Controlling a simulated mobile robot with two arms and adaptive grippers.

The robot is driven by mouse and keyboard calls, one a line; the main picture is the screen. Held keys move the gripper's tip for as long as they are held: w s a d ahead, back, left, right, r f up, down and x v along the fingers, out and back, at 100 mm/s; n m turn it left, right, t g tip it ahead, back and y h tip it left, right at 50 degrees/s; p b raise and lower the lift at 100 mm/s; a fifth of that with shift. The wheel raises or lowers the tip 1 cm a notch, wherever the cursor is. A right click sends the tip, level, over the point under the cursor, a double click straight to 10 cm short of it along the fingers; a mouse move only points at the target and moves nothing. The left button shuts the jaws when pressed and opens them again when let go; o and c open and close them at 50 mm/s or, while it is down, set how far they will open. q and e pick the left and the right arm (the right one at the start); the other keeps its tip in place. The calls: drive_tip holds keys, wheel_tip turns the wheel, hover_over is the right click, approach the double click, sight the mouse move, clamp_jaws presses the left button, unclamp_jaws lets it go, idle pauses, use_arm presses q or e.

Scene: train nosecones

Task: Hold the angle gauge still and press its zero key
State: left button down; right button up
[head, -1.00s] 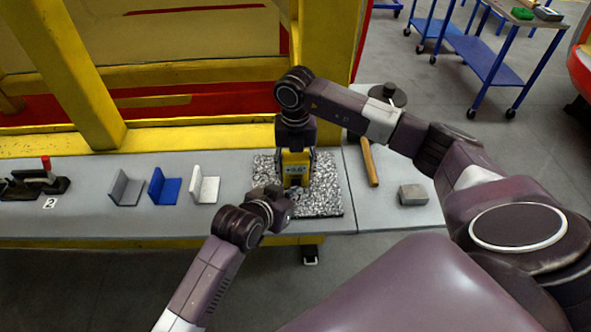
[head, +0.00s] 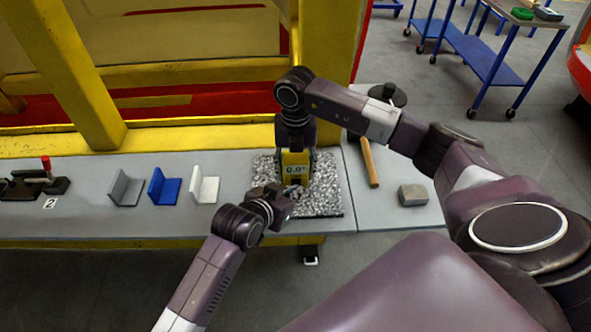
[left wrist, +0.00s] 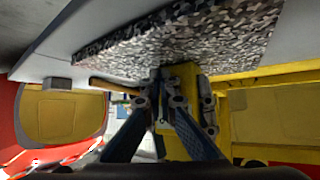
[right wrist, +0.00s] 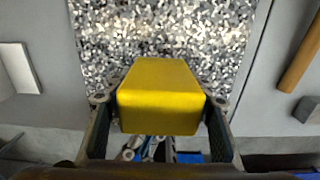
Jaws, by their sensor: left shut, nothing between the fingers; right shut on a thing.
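The yellow angle gauge (head: 296,160) stands on the speckled stone plate (head: 325,202); its display appears to read 0.0°. My right gripper (head: 296,154) reaches down from above with a finger on each side of the gauge. In the right wrist view, the gauge (right wrist: 158,92) fills the space between the fingers. My left gripper (head: 291,194) is shut and empty at the front of the gauge, low on its face. In the left wrist view, its fingertips are close against the yellow body (left wrist: 183,78); the zero key and any contact are hidden.
Grey (head: 125,188), blue (head: 164,187) and white (head: 205,186) angle blocks stand left of the plate. A wooden-handled tool (head: 369,163) and a grey block (head: 413,195) lie to the right. A yellow frame (head: 190,137) runs behind the bench.

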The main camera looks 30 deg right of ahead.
use_arm(q)
drive_tip(key=shift+s+a, duration=0.1)
drive_tip(key=shift+s, duration=0.1)
drive_tip(key=shift+s+a, duration=0.5)
drive_tip(key=shift+s, duration=0.35)
drive_tip(key=shift+s+a, duration=0.55)
drive_tip(key=shift+s, duration=0.25)
drive_tip(key=shift+s+a, duration=0.5)
drive_tip(key=shift+s, duration=0.35)
use_arm(e)
drive_tip(key=o, duration=1)
drive_tip(key=shift+o, duration=0.2)
drive_tip(key=shift+r, duration=0.1)
